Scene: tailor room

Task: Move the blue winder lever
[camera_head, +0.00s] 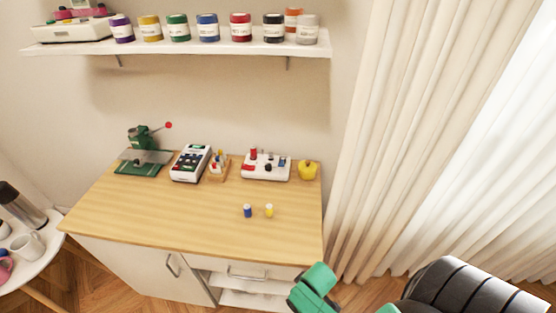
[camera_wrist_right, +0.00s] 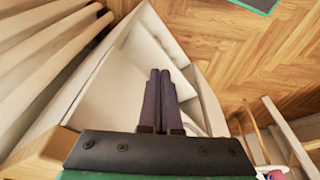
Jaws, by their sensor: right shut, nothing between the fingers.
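A white winder-like device (camera_head: 266,166) stands at the back right of the wooden table. It carries a red upright part and small dark and blue parts. I cannot tell for sure which of these is the blue winder lever. My right gripper (camera_wrist_right: 160,72) shows in the right wrist view, its two dark fingers together and empty. It points down past the white cabinet shelves, away from the device. In the head view only green and black parts of my right arm show at the bottom right. My left gripper is not in view.
The table (camera_head: 180,220) also holds a green press (camera_head: 140,150), a keypad device (camera_head: 190,163), a small wooden rack (camera_head: 217,168), a yellow object (camera_head: 308,170), a blue spool (camera_head: 247,211) and a yellow spool (camera_head: 269,211). Its front is clear. Curtains (camera_head: 400,120) hang at right.

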